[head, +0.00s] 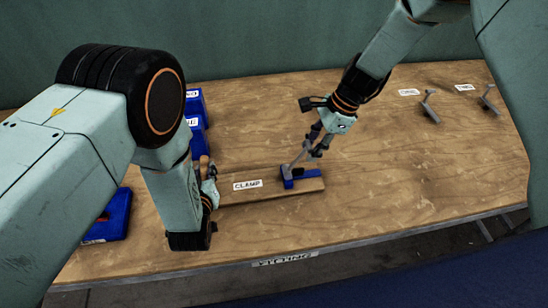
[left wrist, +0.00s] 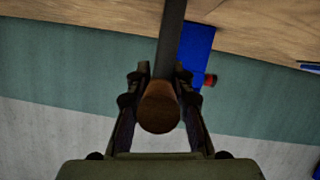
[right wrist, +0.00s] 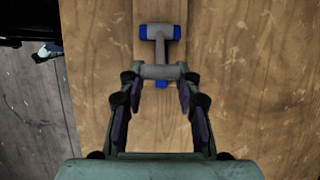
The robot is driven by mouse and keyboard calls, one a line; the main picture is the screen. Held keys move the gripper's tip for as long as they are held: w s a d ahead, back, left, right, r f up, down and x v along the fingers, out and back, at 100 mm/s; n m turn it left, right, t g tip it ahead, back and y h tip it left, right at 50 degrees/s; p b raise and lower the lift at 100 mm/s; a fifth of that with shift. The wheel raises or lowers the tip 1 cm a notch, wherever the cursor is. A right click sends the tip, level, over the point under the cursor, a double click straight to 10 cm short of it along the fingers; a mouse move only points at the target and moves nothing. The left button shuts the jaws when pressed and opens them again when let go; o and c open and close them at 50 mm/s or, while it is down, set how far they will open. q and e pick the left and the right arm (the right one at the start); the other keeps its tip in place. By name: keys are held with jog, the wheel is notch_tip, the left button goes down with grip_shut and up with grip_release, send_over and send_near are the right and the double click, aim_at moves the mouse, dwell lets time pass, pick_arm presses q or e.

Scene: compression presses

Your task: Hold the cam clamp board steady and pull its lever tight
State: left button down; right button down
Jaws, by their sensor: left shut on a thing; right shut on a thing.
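The clamp board (head: 240,197), a flat wooden strip labelled CLAMP, lies on the table. A blue clamp base (head: 300,182) with a grey lever (head: 296,157) sits at its right end. My right gripper (head: 318,145) is shut on the lever's raised end. The right wrist view shows the lever's crossbar (right wrist: 160,72) between its fingertips, with blue clamp parts (right wrist: 175,33) beyond. My left gripper (head: 208,180) is at the board's left end, shut on a brown round-ended handle (left wrist: 160,107). How the handle joins the board is hidden.
Two grey lever-like parts (head: 430,108) (head: 489,98) with labels are at the back right. The table's right front is clear.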

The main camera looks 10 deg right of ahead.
jog(key=c, duration=0.8)
grip_release()
jog(key=shift+c, duration=0.2)
pick_arm(q)
jog(key=c, duration=1.1)
grip_release()
pick_arm(e)
jog(key=v, duration=1.2)
pick_arm(q)
jog(key=shift+s, duration=0.1)
pick_arm(e)
jog(key=shift+s+f, duration=0.1)
